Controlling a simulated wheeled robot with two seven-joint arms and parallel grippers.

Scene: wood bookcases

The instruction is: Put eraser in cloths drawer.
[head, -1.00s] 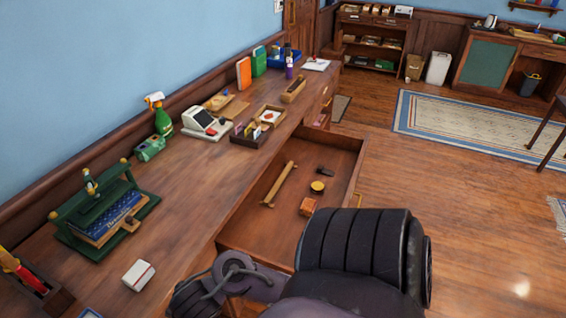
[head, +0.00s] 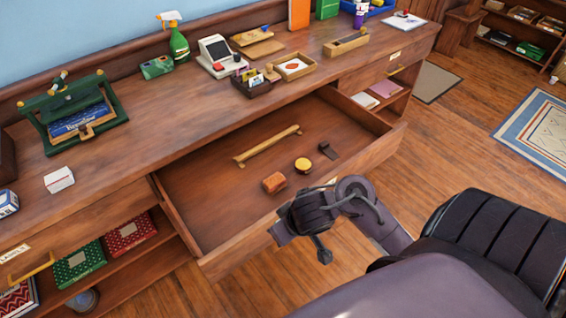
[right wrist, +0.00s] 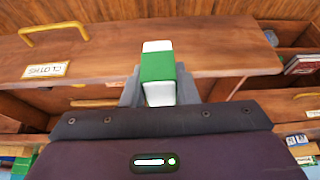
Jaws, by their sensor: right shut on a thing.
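In the right wrist view, my right gripper (right wrist: 160,92) is shut on an eraser (right wrist: 157,66) with a green sleeve and white ends. In the head view, a wide drawer (head: 215,200) stands open. Its front label (head: 331,182) is too small to read there. An arm of mine reaches to the outside of this drawer's front; its fingertips and the eraser cannot be made out. My left gripper is not identifiable.
The open drawer holds a wooden rod (head: 267,146), a yellow-topped tin (head: 303,165), a brown block (head: 274,183) and a dark item (head: 327,150). The desktop above holds a green press (head: 78,115), a spray bottle (head: 179,46) and a card machine (head: 216,55). Much of the drawer floor is bare.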

